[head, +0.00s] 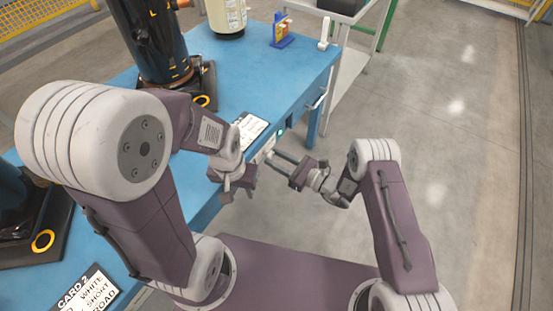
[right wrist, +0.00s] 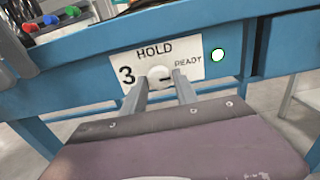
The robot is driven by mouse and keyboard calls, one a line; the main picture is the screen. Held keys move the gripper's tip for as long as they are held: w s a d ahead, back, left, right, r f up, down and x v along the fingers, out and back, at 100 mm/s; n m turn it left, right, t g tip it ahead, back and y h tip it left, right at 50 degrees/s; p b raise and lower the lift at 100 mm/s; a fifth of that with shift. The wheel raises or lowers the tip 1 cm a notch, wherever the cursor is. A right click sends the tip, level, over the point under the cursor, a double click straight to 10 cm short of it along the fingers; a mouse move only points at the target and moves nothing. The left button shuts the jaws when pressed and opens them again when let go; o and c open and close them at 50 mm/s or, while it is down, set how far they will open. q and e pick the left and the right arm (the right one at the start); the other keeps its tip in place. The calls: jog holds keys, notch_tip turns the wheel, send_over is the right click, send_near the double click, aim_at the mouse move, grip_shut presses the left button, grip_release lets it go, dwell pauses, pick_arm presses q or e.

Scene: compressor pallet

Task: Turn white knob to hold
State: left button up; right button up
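The white knob (right wrist: 160,76) sits on a white label plate (right wrist: 119,67) on the blue table's front edge in the right wrist view. The plate reads HOLD above the knob, 3 at its left and READY at its right. A dark mark on the knob lies toward the READY side. My right gripper (right wrist: 161,88) has its two fingers apart, one on each side of the knob; I cannot tell whether they touch it. In the head view my right gripper (head: 272,156) reaches the table's front edge. My left gripper (head: 238,191) hangs by that edge, its opening unclear.
The blue table (head: 290,75) carries dark cylinders (head: 150,40), a cream canister (head: 227,17) and a printed card (head: 250,128). Another card (head: 90,290) lies at lower left. Open floor (head: 440,110) is at right.

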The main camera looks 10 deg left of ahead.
grip_shut()
jog(key=n, duration=0.7)
jog(key=shift+n, duration=0.3)
jog(key=n, duration=0.5)
jog(key=shift+n, duration=2.7)
